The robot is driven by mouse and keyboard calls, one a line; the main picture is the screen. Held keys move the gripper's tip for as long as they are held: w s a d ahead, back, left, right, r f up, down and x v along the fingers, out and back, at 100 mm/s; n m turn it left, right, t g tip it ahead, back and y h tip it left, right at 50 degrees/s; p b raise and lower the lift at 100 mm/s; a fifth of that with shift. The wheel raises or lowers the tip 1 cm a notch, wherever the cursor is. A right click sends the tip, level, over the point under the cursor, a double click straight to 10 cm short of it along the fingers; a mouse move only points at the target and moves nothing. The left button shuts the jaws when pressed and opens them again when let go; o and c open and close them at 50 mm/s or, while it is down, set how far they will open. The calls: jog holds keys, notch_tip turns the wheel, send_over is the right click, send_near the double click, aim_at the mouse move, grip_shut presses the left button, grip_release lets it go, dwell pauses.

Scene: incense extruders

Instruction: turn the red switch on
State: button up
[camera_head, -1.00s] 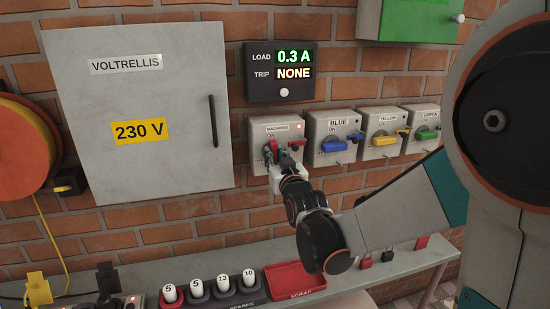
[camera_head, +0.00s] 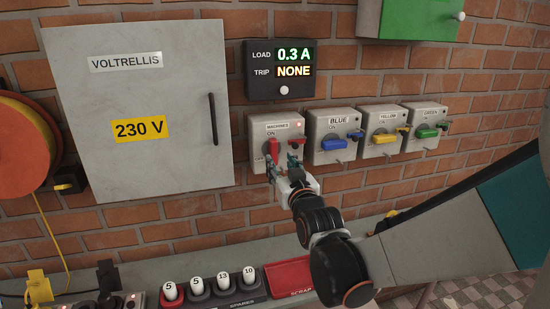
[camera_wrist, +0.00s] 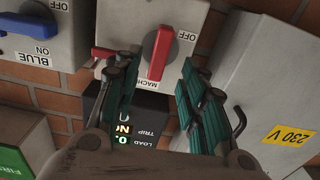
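The red switch (camera_head: 273,147) is a rotary handle on the front of the grey box labelled MACHINES (camera_head: 278,125). Its handle stands nearly upright, toward the ON mark, with OFF to its left. In the wrist view the picture is upside down; the red handle (camera_wrist: 160,53) points toward the label side, with OFF beside it. My gripper (camera_head: 281,163) is just in front of the box's lower part. In the wrist view its two green-padded fingers (camera_wrist: 158,88) are spread, with nothing between them. The handle lies beyond the tips, seemingly apart from them.
Boxes with blue (camera_head: 334,144), yellow (camera_head: 385,140) and green (camera_head: 427,134) handles stand to the right. A display (camera_head: 280,70) above reads load 0.3 A, trip NONE. A grey cabinet (camera_head: 140,180) is left. A shelf below holds spares and a red scrap tray (camera_head: 288,273).

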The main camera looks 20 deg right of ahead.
jog(key=s, duration=0.5)
jog(key=shift+s, duration=0.35)
jog(key=s+f+g, duration=0.4)
jog(key=s+g, duration=0.1)
jog(key=s, duration=0.6)
jog(key=s+f+g, duration=0.5)
jog(key=s, duration=0.5)
jog(key=shift+s+g, duration=0.35)
jog(key=shift+g, duration=0.05)
